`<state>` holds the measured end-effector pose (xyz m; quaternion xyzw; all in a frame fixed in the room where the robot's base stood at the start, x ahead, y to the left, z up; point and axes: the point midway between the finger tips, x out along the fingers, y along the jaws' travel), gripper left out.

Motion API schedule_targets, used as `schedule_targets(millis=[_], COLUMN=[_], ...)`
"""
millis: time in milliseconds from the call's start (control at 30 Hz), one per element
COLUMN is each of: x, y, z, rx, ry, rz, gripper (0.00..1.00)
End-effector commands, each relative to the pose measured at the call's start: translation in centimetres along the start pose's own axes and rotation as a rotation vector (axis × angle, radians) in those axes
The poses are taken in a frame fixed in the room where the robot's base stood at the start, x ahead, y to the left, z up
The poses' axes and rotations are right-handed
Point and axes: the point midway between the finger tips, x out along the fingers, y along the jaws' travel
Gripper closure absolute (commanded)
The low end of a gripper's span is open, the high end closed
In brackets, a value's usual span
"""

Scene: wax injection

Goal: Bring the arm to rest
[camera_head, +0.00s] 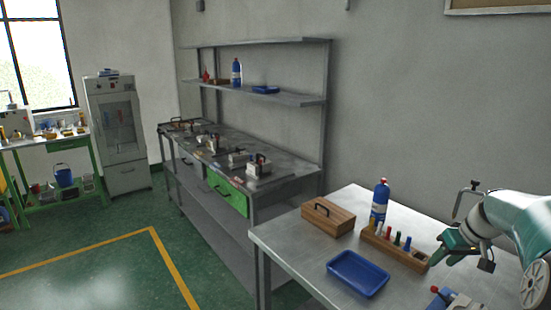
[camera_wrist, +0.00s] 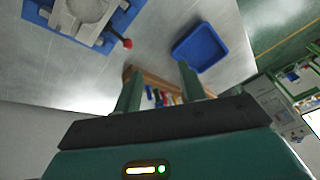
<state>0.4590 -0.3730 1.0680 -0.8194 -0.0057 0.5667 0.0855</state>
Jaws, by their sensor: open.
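My gripper (camera_head: 443,256) is at the right in the head view, low above the metal table (camera_head: 300,250) near the right end of the wooden rack (camera_head: 390,247). Its two green fingers stand apart in the wrist view (camera_wrist: 160,84), with nothing seen held between them. The rack, with several coloured tools upright in it, shows behind the fingers there. I cannot tell from these views whether the fingers touch the rack. My arm (camera_head: 515,225) reaches in from the right edge.
A blue tray (camera_head: 357,274), a wooden box with a handle (camera_head: 328,217) and a blue bottle (camera_head: 380,200) stand on the table. A blue fixture with a grey block (camera_wrist: 82,18) and red knob lies close by. A workbench with shelves (camera_head: 255,95) stands further left.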

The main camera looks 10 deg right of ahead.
Motion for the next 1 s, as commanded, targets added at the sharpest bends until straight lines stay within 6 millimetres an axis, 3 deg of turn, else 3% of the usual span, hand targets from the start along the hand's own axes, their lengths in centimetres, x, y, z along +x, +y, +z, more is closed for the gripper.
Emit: schedule_targets(millis=[33,200,367,500,700,800,1000], x=[-0.6,-2.2,-3.8,-5.0,-6.2,-6.3,-6.1], y=[-3.6,-13.1,-20.7,-26.2,-32.0,-33.9,-35.7], z=[-0.5,0.3,2.9,6.2,12.0,15.1,18.9], rx=[-0.027,-0.067,-0.094,-0.114,-0.133,-0.141,-0.143], ry=[-0.015,-0.045,-0.039,-0.011,0.052,0.084,0.125], rz=[0.019,0.082,0.130,0.156,0.157,0.140,0.104], gripper=[0.59,0.59,0.59,0.59,0.59,0.59,0.59])
